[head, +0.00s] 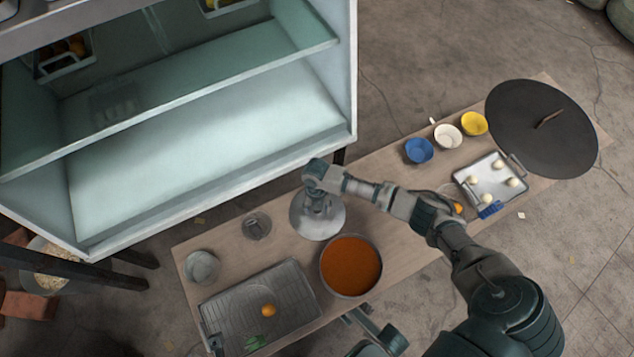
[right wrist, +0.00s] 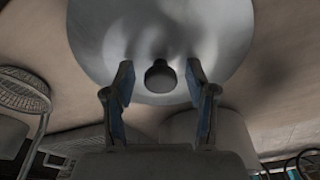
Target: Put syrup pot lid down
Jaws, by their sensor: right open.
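The syrup pot lid (head: 322,226) is a round silver metal disc lying on the long wooden table, just behind the pot. The syrup pot (head: 351,265) is uncovered and shows orange-brown syrup. My right gripper (head: 316,203) is over the middle of the lid. In the right wrist view, the right gripper (right wrist: 159,72) is open, with the lid's dark knob (right wrist: 160,77) between its fingers and visible gaps on both sides. The lid (right wrist: 105,35) fills the top of that view.
A metal tray (head: 222,312) with an orange item and greens is left of the pot. Glass containers (head: 201,267) stand behind it. Bowls (head: 419,150), an egg tray (head: 466,174) and a large dark disc (head: 540,145) are at right. A shelved cabinet (head: 215,150) stands behind the table.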

